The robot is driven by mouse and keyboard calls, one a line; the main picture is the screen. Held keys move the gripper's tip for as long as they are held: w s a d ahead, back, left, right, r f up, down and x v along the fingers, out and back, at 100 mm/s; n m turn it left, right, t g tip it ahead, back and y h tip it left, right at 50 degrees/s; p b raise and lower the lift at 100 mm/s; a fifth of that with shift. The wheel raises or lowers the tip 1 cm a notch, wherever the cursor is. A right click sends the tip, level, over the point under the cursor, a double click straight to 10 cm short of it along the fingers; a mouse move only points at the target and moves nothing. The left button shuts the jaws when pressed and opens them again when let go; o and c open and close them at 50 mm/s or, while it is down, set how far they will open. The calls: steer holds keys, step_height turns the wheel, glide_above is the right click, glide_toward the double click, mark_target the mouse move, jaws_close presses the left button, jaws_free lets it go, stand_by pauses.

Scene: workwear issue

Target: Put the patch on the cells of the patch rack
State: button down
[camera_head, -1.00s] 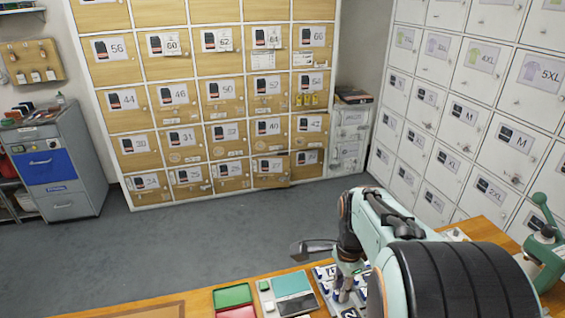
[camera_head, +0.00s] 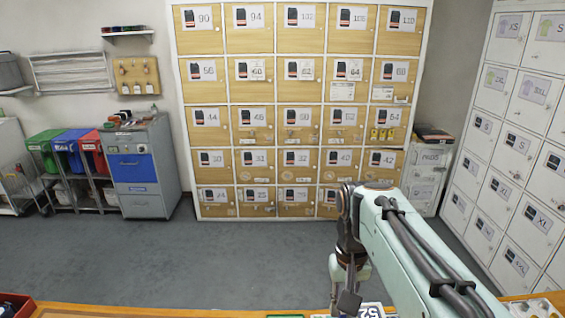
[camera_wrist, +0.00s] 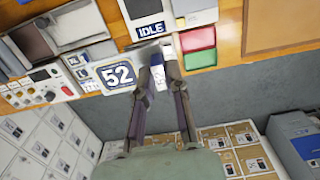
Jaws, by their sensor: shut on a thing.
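My gripper (camera_wrist: 160,68) is shut on a small dark blue and white piece (camera_wrist: 157,74), which I take to be the patch. It is narrow in the wrist view and mostly hidden by the fingers, so its face cannot be read. A blue plate with a white border reading 52 (camera_wrist: 117,75) is beside the fingertips, on their left; whether it touches them is unclear. The rack area beside it (camera_wrist: 78,62) has small blue and white tiles. In the head view my gripper (camera_head: 347,300) is at the bottom edge, beside the 52 plate (camera_head: 370,311); the rack is largely out of frame.
A device labelled IDLE (camera_wrist: 151,28) and red and green trays (camera_wrist: 198,48) sit near the gripper on the wooden counter (camera_wrist: 230,30). A control panel with buttons (camera_wrist: 38,87) is at the left. Lockers (camera_head: 300,120) stand beyond open grey floor (camera_head: 240,260).

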steer(key=shift+w+n, duration=0.3)
steer(key=shift+w, duration=0.05)
steer(key=w+d+f+n, duration=0.2)
steer(key=w+d+f, duration=0.2)
steer(key=w+f, duration=0.45)
steer(key=shift+s+d+f+m, duration=0.5)
steer(key=shift+d+f, duration=1.25)
steer(key=shift+f, duration=1.3)
steer(key=shift+s+d+f+m, duration=0.45)
steer(key=shift+d+f, duration=1.35)
steer(key=shift+f, duration=1.25)
steer(key=shift+s+d+f+m, duration=0.45)
steer(key=shift+d+f, duration=1.3)
steer(key=shift+f, duration=1.3)
steer(key=shift+s+f, duration=0.1)
steer(key=shift+f, duration=0.2)
steer(key=c, duration=1.1)
jaws_free()
steer(key=shift+o, duration=0.2)
